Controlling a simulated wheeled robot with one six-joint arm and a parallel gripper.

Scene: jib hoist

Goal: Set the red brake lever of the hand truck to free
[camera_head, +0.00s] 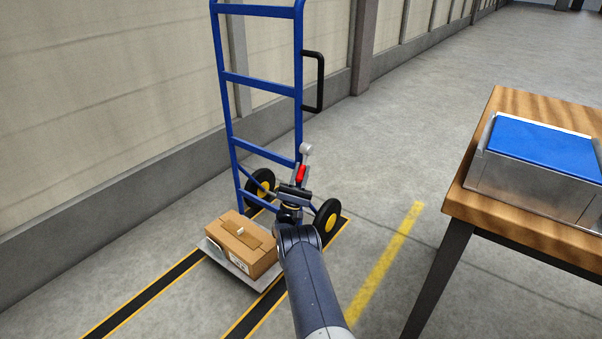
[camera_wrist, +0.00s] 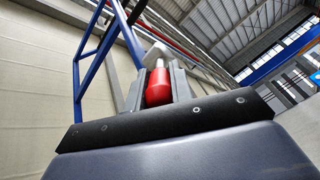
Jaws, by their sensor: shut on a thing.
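The blue hand truck (camera_head: 262,87) stands upright by the wall, with black wheels that have yellow hubs. Its red brake lever (camera_head: 301,172) shows at the lower right of the frame, just beyond my gripper (camera_head: 297,187). In the wrist view the red lever (camera_wrist: 158,84) lies between the two grey fingers of my gripper (camera_wrist: 157,85), which are shut on it. A pale block shows just beyond the red grip. The lever's pivot and any free or locked marking cannot be made out.
A cardboard box (camera_head: 241,244) sits on the truck's toe plate (camera_head: 216,252). A wooden table (camera_head: 482,225) with a blue-topped metal case (camera_head: 545,147) stands at the right. Black and yellow strips (camera_head: 167,284) mark the floor. The floor between truck and table is clear.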

